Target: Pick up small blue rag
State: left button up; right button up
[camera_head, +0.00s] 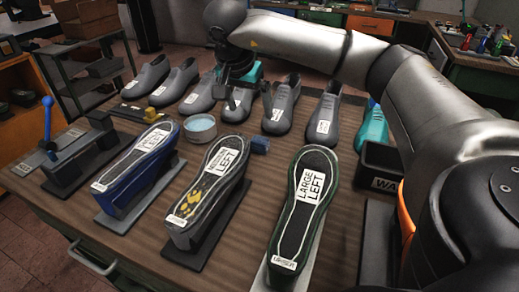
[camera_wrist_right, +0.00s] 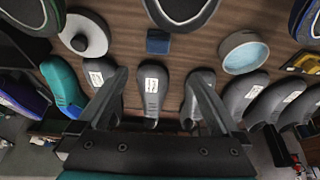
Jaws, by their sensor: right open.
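The small blue rag (camera_head: 260,145) lies folded on the wooden table, between the round tin and the green-edged "LARGE LEFT" sole form. It also shows in the right wrist view as a blue square (camera_wrist_right: 158,41) beyond my fingertips. My right gripper (camera_head: 248,98) is over the row of grey shoes, behind the rag and apart from it. Its two fingers (camera_wrist_right: 158,73) are spread wide with a grey shoe (camera_wrist_right: 152,88) visible between them, not gripped. My left gripper is in neither view.
A round tin with pale blue content (camera_head: 200,128) stands left of the rag. Tall sole forms (camera_head: 208,190) stand in front of it, and grey shoes (camera_head: 277,108) behind. A black bin (camera_head: 380,165) is at the right. Bare table surrounds the rag closely.

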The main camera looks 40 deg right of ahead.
jog(key=b, duration=0.2)
send_over(260, 139)
jog(key=a, duration=0.2)
jog(key=f, duration=0.8)
jog(key=shift+s+f, duration=0.15)
jog(key=shift+s, duration=0.1)
jog(key=x, duration=0.4)
jog(key=shift+s+f+b, duration=0.2)
jog(key=shift+f+b, duration=0.15)
jog(key=shift+f, duration=0.05)
jog(key=shift+d+f, duration=0.2)
jog(key=shift+f, duration=0.1)
jog(key=c, duration=1.3)
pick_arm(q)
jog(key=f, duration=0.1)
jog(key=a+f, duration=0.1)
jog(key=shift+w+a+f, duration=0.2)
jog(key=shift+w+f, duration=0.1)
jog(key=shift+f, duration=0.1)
pick_arm(e)
jog(key=shift+c, duration=0.6)
jog(key=shift+r, duration=0.1)
